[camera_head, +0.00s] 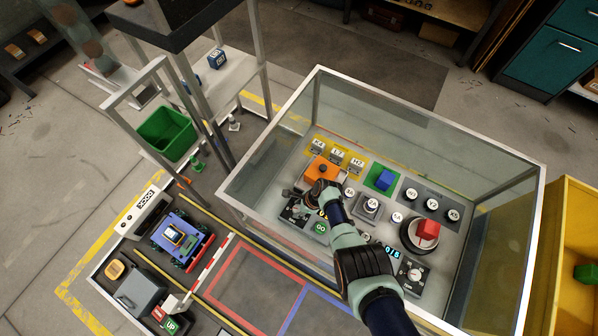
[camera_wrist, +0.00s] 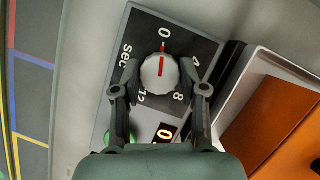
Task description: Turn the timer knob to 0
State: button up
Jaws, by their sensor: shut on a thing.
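The timer knob (camera_wrist: 159,76) is a light grey round knob with a red pointer line, on a dark dial plate (camera_wrist: 195,50) marked 0, 4, 8, 12 and "sec". The red line points up at the 0 mark (camera_wrist: 164,33). My gripper (camera_wrist: 160,72) has one finger on each side of the knob and is shut on it. A small display (camera_wrist: 166,132) below the dial reads 0.
An orange block (camera_head: 324,171) stands close beside my gripper. A green GO button (camera_head: 320,227) is just below it. Glass walls with a pale rim (camera_head: 430,122) surround the bench.

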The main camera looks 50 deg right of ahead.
jog(key=o, duration=1.1)
